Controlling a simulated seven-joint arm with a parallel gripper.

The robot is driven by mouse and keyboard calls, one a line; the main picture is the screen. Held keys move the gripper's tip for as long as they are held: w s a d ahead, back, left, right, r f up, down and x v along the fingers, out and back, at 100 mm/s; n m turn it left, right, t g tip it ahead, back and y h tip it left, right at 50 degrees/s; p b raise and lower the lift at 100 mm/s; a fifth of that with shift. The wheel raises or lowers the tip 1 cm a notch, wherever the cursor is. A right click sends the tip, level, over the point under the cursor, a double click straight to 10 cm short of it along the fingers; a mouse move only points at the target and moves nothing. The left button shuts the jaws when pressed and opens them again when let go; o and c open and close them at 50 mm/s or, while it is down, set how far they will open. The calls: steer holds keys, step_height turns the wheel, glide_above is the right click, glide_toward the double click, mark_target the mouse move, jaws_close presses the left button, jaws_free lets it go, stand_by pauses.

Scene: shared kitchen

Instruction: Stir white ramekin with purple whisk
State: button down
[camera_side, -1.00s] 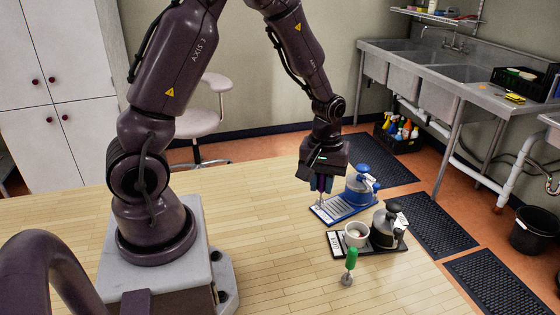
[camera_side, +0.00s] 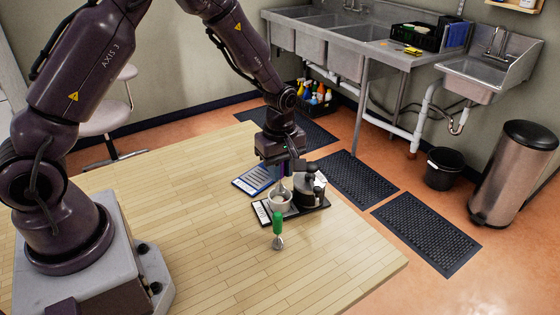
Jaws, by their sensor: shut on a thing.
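A white ramekin (camera_side: 279,203) sits on the left part of a black tray (camera_side: 262,213). My gripper (camera_side: 282,162) is shut on the purple whisk (camera_side: 282,186) and points down, right above the ramekin. The whisk's handle is mostly hidden in the jaws. Its metal end hangs at the ramekin's mouth and seems to reach inside, but the depth is hard to tell.
A black-and-metal kettle (camera_side: 307,188) stands close right of the ramekin on the black tray. The left tabletop is clear.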

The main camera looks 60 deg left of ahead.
mark_target(280, 189)
steer(key=shift+f, duration=1.8)
step_height(280, 189, up, 6)
steer(key=shift+f, duration=0.15)
steer(key=shift+s+d+f, duration=0.1)
steer(key=shift+s+f, duration=0.2)
steer(key=shift+f, duration=0.05)
step_height(280, 189, down, 5)
steer(key=shift+d, duration=0.1)
steer(key=shift+w+d, duration=0.1)
